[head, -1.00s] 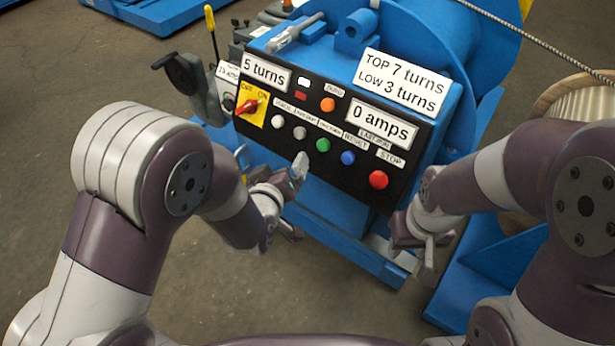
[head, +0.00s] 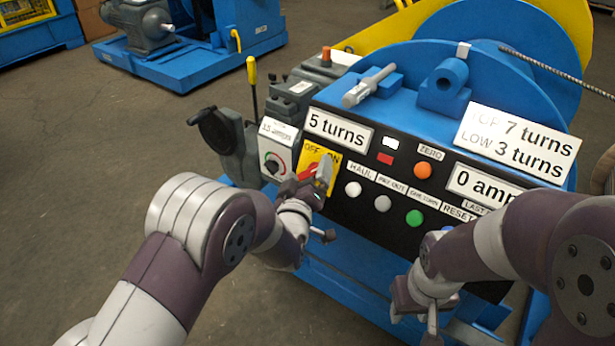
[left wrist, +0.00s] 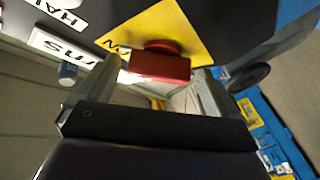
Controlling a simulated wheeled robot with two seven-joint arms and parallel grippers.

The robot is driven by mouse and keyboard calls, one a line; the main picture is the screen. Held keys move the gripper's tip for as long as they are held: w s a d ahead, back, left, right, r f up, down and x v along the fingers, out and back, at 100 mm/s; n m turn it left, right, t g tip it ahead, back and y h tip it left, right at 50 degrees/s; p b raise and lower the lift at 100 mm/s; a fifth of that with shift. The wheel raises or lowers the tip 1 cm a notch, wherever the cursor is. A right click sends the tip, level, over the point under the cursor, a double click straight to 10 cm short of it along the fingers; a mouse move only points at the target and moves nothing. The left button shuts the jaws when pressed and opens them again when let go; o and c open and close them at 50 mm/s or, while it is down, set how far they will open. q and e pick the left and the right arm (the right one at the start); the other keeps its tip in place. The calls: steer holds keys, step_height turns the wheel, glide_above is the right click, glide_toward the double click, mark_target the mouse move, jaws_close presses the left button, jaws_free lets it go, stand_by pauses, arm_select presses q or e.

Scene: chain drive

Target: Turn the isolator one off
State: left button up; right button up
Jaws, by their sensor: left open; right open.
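The isolator is a red rotary handle (head: 308,172) on a yellow plate (head: 327,156) marked OFF and ON, at the left end of the black panel. In the head view my left gripper (head: 322,182) partly covers it. In the left wrist view the red handle (left wrist: 160,66) sits between the open fingers, close to the fingertips; I cannot tell whether they touch it. The yellow plate (left wrist: 150,30) shows behind it. My right gripper (head: 430,310) is open and empty, low in front of the panel's right part, apart from the isolator.
The black panel (head: 372,215) carries a white button (head: 353,188), a green button (head: 414,217) and an orange button (head: 422,170). A grey box with a dial (head: 275,160) and a black crank handle (head: 212,128) stand left of the isolator. Open floor lies further left.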

arm_select(q)
steer(key=c, duration=1)
steer(key=shift+r, duration=0.1)
steer(key=shift+c, duration=0.2)
